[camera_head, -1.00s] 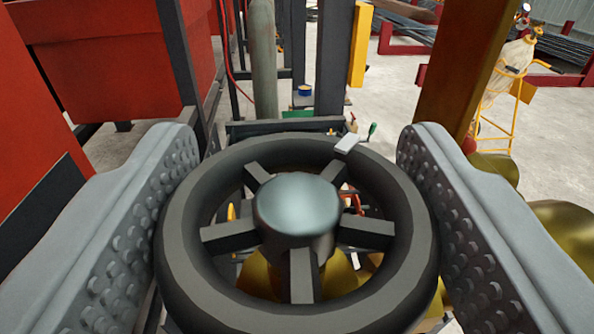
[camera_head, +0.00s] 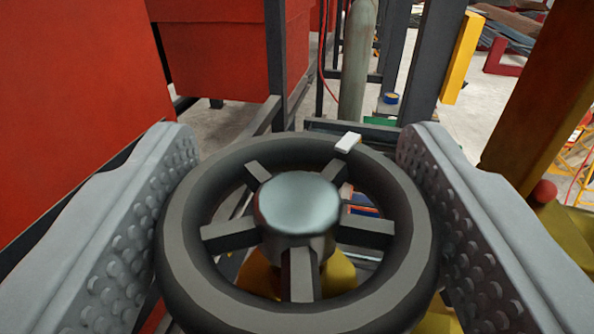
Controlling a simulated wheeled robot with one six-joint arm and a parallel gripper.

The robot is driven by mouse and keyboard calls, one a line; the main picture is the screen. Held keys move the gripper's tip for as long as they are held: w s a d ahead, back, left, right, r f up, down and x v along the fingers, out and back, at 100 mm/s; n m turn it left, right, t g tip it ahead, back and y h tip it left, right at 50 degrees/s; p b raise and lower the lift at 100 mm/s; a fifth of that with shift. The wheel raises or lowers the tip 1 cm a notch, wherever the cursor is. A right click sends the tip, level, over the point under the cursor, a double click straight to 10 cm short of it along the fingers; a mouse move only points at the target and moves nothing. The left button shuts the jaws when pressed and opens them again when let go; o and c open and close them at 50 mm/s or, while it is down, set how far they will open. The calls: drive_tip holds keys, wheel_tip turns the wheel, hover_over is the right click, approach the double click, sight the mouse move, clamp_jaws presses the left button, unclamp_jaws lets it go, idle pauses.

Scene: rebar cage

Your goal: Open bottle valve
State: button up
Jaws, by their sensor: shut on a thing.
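The bottle valve is a dark grey handwheel (camera_head: 298,298) with several spokes and a shiny round hub (camera_head: 298,203). It fills the lower middle of the view. A small white mark (camera_head: 347,142) sits on its far rim, right of centre. My gripper (camera_head: 298,150) has two grey studded fingers, one on each side of the wheel, shut on its rim. Brass-coloured metal (camera_head: 335,275) shows below between the spokes. The rest of the valve body and the bottle are hidden under the wheel.
Red panels (camera_head: 80,90) stand close on the left. Dark posts (camera_head: 437,60) and a grey-green cylinder (camera_head: 357,70) stand behind the wheel. A brown-yellow column (camera_head: 545,85) stands at the right. Pale floor shows between them.

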sight(299, 198)
drive_tip(key=shift+f+n+y, duration=0.1)
drive_tip(key=shift+n+y, duration=0.4)
drive_tip(key=shift+y, duration=0.3)
drive_tip(key=o, duration=1)
drive_tip(key=shift+c, duration=0.2)
wheel_tip(299, 198, up, 10)
drive_tip(key=shift+r, duration=0.1)
